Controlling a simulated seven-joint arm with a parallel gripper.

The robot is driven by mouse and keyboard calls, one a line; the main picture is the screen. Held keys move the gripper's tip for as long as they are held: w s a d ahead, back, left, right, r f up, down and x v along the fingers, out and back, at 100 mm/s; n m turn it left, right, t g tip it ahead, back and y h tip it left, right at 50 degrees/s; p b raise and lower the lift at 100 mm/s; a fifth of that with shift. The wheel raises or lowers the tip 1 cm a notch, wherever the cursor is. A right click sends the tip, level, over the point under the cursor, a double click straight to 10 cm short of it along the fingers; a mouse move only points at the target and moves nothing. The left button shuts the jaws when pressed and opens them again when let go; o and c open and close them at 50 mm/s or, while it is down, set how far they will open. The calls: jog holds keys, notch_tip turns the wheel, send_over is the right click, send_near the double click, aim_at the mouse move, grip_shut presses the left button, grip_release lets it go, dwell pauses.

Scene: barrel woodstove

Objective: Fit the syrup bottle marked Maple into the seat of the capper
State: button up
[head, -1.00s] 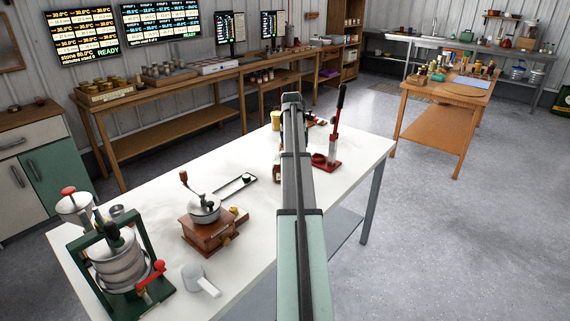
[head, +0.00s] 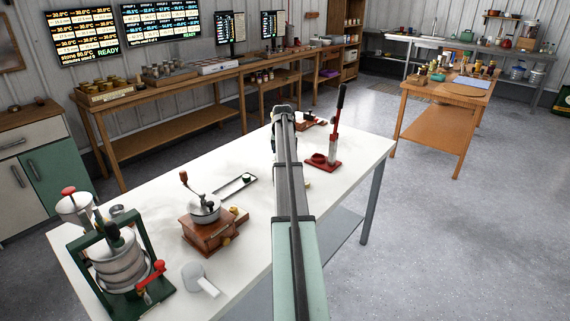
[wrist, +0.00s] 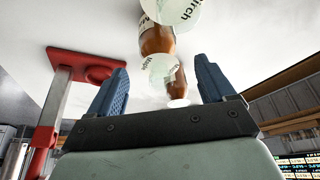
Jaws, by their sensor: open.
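The syrup bottle marked Maple (wrist: 178,84) is amber with a pale label and a white top. It shows between my gripper's fingers in the wrist view, apparently beyond them, and I see no finger touching it. My gripper (wrist: 162,88) is open, with one blue finger to each side. In the head view my arm hides both bottles and the fingertips. The red capper (head: 334,135) stands on the white table right of my arm, its lever upright. Its base also shows in the wrist view (wrist: 90,64).
A small reddish-brown item (head: 311,121) lies behind the capper.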

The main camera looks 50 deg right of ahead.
jog(key=shift+x, duration=2.55)
jog(key=shift+c, duration=0.4)
jog(key=c, duration=1.2)
